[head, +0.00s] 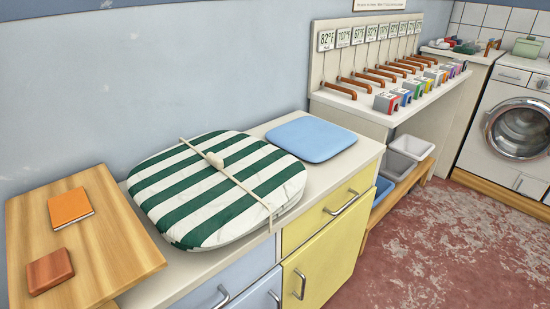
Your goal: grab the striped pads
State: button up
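The striped pads (200,185) lie on the white counter in the head view, left of centre. They look like rounded green and white striped cushions, stacked, with a thin pale strap across the top. A small cream knob or clasp (215,159) sits on the strap near the middle. I cannot tell how many pads are in the stack. My gripper is not in view.
A plain blue pad (311,138) lies right of the striped ones. A wooden board (110,235) at left holds an orange book (70,208) and a brown block (50,271). Cabinets (325,245) stand below; reddish floor (440,250) is open at right.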

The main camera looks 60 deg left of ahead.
aim_at(209, 191)
jog(key=u, duration=0.05)
jog(key=i, duration=2.25)
jog(key=u, duration=5.45)
jog(key=i, duration=1)
jog(key=z, duration=0.05)
